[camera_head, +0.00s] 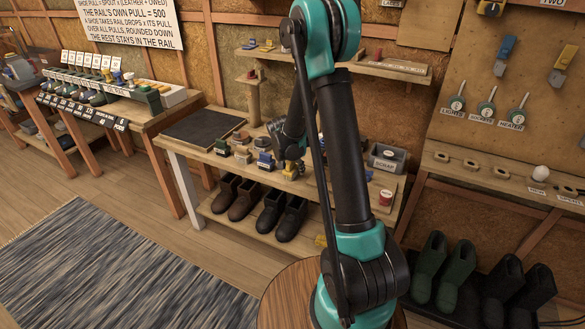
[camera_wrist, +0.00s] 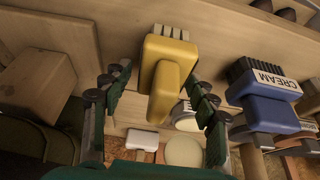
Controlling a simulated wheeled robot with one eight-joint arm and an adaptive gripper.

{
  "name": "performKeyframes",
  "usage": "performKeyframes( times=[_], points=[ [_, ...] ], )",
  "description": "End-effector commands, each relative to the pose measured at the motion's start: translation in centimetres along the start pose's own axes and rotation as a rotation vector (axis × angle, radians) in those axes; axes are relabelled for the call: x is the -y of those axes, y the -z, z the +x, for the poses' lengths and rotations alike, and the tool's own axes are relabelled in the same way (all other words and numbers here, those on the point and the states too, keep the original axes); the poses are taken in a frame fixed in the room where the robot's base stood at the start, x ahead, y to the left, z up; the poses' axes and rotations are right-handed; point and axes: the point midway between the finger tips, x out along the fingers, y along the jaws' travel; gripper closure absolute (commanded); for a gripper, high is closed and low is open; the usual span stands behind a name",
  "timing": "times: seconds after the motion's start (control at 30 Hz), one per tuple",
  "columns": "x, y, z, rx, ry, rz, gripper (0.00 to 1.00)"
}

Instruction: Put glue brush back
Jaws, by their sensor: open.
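A yellow brush (camera_wrist: 168,75) with pale bristles lies between the spread fingers of my gripper (camera_wrist: 161,90) in the wrist view, with a gap on each side. No label on it is readable, so I cannot tell that it is the glue brush. In the head view my gripper (camera_head: 289,152) is low over the workbench, just above the yellow brush (camera_head: 289,173), and partly covers it. A blue brush (camera_wrist: 265,95) labelled CREAM is to the right in the wrist view.
Several small brushes and blocks crowd the workbench around my gripper, including a blue one (camera_head: 265,161). A grey scrap bin (camera_head: 387,158) and a red tin (camera_head: 385,197) stand to the right. Boots (camera_head: 271,209) stand on the shelf below. A dark mat (camera_head: 203,128) lies at the left.

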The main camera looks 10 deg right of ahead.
Motion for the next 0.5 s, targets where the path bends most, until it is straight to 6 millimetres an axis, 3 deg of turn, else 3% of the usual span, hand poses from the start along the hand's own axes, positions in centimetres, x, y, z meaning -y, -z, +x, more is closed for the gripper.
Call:
performKeyframes(
  times=[0.27,0.5],
  points=[
    [0.0,0.1,-0.8,0.0,0.0,0.0,0.41],
    [0.0,0.1,-4.3,0.0,0.001,-0.001,0.41]
  ],
)
